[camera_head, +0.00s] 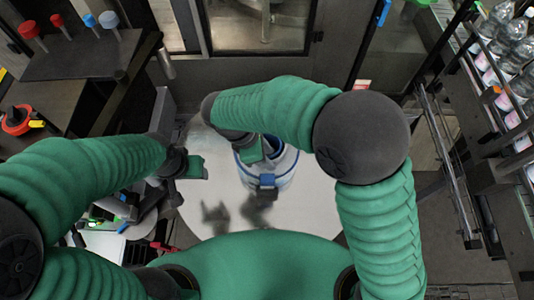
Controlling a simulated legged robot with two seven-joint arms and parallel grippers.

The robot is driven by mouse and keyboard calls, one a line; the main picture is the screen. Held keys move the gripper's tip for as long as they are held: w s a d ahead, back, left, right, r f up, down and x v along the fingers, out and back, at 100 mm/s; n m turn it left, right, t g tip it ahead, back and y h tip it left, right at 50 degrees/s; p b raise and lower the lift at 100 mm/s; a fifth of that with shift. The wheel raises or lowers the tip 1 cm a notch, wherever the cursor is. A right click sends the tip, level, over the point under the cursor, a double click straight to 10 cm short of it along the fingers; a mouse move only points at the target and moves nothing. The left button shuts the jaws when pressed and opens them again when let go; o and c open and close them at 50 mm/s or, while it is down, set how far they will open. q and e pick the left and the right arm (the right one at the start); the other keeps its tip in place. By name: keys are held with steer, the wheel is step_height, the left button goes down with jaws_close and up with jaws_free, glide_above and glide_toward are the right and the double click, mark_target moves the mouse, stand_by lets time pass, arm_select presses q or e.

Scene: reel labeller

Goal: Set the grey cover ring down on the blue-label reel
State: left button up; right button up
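The blue-label reel (284,168) is on a pale round table, a white and blue round body partly hidden under my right arm. My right gripper (263,168) is over the near left part of the reel, pointing down. A green part and a dark block of it show, but its grip is hidden. I cannot make out the grey cover ring as a separate thing, nor tell whether it is in the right gripper or on the reel. My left gripper (196,168) is left of the reel, apart from it, above the table's left side. Its finger opening is unclear.
The round table (312,205) is bare to the right and front of the reel. A rack of bottles (505,60) and metal rails stand at the right. A dark shelf with red and blue knobs (88,20) is at the upper left. A red roll (16,120) lies left.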

steer(key=shift+a+r, duration=0.25)
steer(key=shift+r, duration=0.15)
steer(key=b+v, duration=0.3)
steer(key=v, duration=1.3)
steer(key=shift+b, duration=0.4)
steer(key=shift+f, duration=0.1)
